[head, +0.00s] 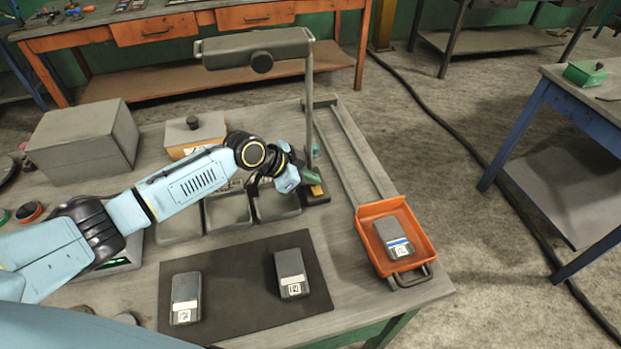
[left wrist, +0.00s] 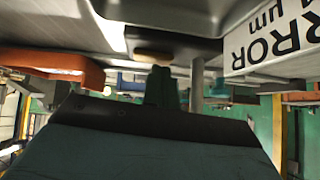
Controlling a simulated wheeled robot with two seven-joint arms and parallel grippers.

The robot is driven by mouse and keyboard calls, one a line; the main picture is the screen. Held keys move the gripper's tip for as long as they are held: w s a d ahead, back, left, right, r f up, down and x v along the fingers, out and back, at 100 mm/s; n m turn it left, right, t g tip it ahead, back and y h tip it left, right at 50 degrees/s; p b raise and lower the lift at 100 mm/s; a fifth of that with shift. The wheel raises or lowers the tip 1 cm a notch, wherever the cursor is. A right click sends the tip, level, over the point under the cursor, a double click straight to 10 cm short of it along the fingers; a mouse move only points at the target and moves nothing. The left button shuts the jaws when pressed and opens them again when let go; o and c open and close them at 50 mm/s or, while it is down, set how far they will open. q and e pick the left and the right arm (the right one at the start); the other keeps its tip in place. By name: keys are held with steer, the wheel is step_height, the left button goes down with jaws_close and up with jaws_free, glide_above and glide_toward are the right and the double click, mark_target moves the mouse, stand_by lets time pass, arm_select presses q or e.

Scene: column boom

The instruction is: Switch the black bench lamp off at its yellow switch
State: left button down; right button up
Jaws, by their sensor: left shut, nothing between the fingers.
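The black bench lamp (head: 256,48) stands at the back of the bench, its long head on a thin post (head: 309,105). Its underside is hidden, so I cannot tell whether it is lit. The yellow switch (head: 317,190) is on the dark base at the foot of the post. My left gripper (head: 306,178) is just left of and above the switch. In the left wrist view the shut, empty fingers (left wrist: 162,85) point at the tan-yellow switch (left wrist: 153,57) on the dark base. I cannot tell whether they touch it. My right gripper is not in view.
Grey bins (head: 229,210) stand left of the lamp base. An orange tray (head: 369,226) holding a grey device sits at the bench's right edge. A black mat (head: 243,312) with two devices lies in front. A grey box (head: 84,140) stands at the back left.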

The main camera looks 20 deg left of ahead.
arm_select(q)
steer(key=shift+s+f, duration=0.1)
steer(key=shift+f, duration=0.1)
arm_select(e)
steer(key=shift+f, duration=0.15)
arm_select(q)
steer(key=shift+p, duration=0.3)
steer(key=shift+s+d+p, duration=0.25)
steer(key=shift+s+p, duration=0.05)
steer(key=shift+p, duration=0.1)
steer(key=shift+s+d+p, duration=0.25)
steer(key=shift+s+p, duration=0.1)
steer(key=shift+s, duration=0.05)
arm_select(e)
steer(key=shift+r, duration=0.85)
arm_select(q)
steer(key=shift+r, duration=0.15)
